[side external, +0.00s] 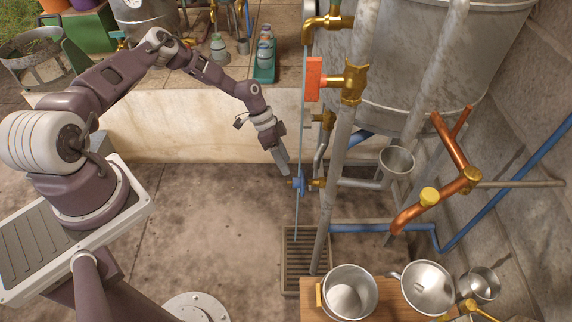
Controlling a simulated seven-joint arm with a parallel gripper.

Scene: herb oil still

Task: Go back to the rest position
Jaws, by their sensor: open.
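My gripper (283,170) points down and slightly right, at the end of my outstretched arm. It is open, and I see nothing held in it. Its tips are just left of a small blue-handled valve (298,185) on the pipework; from this view I cannot tell whether they touch it. The gap between the fingers is too small to make out clearly.
A large metal tank (440,60) with brass valves, a red handle (313,79) and copper pipes (432,205) stands close on the right. Metal pots (349,292) sit on a wooden bench at lower right. A floor grate (302,265) lies below.

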